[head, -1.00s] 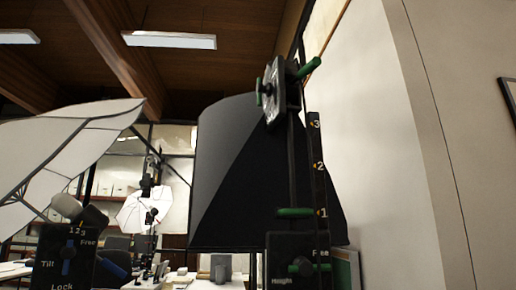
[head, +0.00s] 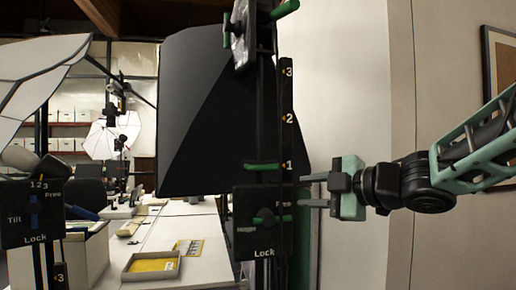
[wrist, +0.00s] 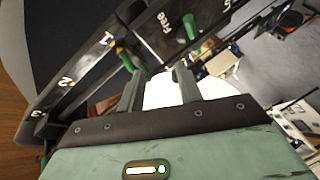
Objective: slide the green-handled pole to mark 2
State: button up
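The black pole (head: 264,110) stands upright beside a scale strip (head: 287,130) marked 1, 2 and 3 from bottom to top. Its green handle (head: 262,166) is level with mark 1. It also shows near the 1 in the wrist view (wrist: 126,57). Below it, a black box (head: 250,240) marked Height, Free and Lock carries a green knob (head: 265,218), lying roughly sideways. The knob also shows in the wrist view (wrist: 190,27). My gripper (head: 303,191) is open and empty, just right of the box, its two fingers apart and pointing left.
A large black softbox (head: 185,110) is behind the pole. A second stand with a blue knob (head: 34,218) marked Tilt is at left. A tray (head: 152,266) lies on the white table. A pale wall (head: 350,80) bounds the right side.

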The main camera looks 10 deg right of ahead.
aim_at(263, 168)
jog(key=s+d+r+n+g+y+p, duration=0.2)
jog(key=s+d+r+n+y, duration=0.1)
jog(key=r+n, duration=0.35)
jog(key=shift+m, duration=0.45)
jog(key=p+x, duration=0.4)
jog(key=x, duration=1.3)
jog(key=shift+s+a+r+p, duration=0.15)
jog(key=shift+p, duration=0.2)
